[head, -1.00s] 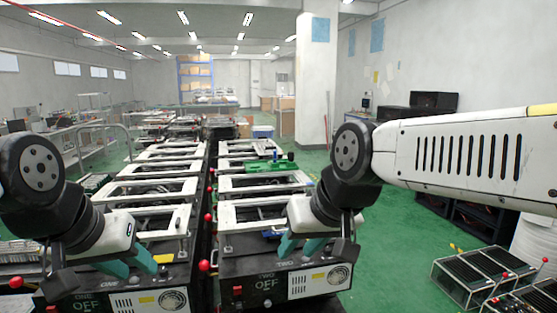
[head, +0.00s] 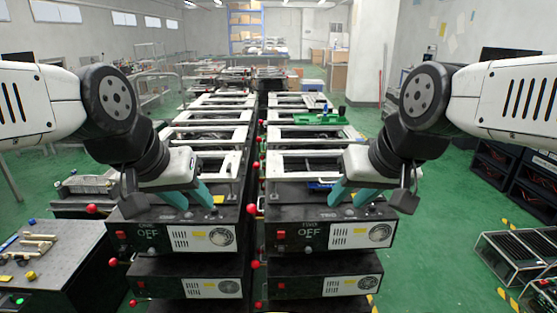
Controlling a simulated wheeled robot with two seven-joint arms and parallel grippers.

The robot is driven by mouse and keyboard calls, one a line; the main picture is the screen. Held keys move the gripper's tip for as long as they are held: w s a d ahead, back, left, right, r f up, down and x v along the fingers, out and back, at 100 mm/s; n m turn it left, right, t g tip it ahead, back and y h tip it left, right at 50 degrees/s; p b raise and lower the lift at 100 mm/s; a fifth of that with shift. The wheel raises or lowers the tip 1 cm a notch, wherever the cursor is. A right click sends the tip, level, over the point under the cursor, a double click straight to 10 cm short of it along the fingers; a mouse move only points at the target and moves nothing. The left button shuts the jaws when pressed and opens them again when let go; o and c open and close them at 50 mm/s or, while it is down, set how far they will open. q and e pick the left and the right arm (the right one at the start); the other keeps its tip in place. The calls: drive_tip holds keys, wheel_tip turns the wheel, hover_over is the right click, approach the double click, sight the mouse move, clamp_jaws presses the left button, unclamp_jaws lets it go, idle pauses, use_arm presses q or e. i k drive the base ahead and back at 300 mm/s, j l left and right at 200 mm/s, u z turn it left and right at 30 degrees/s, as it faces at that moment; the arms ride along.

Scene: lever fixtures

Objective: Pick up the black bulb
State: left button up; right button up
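I cannot make out a black bulb in the head view. My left gripper (head: 197,206) hangs over the front of the left machine column, its two teal fingers apart with nothing seen between them. My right gripper (head: 347,204) hangs over the front of the right machine column, its teal fingers also apart and empty. Red ball-ended levers stand at the machines' sides, such as a red ball (head: 91,209) left of the left front machine and another red ball (head: 252,209) between the columns.
The left front machine (head: 150,238) and right front machine (head: 340,236) both read OFF. A dark bench (head: 70,262) at lower left holds brass-coloured pieces (head: 38,243) and a yellow knob (head: 30,275). Wire racks (head: 515,255) stand at right. Green floor (head: 440,255) is clear between.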

sight(342, 109)
drive_tip(key=i+l+z, duration=0.25)
drive_tip(key=l+z, duration=0.25)
drive_tip(key=i+l+z, duration=0.3)
drive_tip(key=l+z, duration=0.15)
drive_tip(key=l, duration=0.15)
drive_tip(key=i+l+z, duration=0.35)
drive_tip(key=z, duration=0.15)
drive_tip(key=i+l+z, duration=0.2)
drive_tip(key=i+z, duration=0.25)
drive_tip(key=i+u, duration=0.1)
drive_tip(key=i, duration=0.35)
drive_tip(key=i+l+u, duration=0.15)
drive_tip(key=i, duration=0.25)
drive_tip(key=i+j+u, duration=0.15)
drive_tip(key=i+u, duration=1.1)
drive_tip(key=i+l+u, duration=0.15)
drive_tip(key=u, duration=0.3)
drive_tip(key=i+u, duration=0.95)
drive_tip(key=i+l+u, duration=0.3)
drive_tip(key=u, duration=0.2)
drive_tip(key=i, duration=0.05)
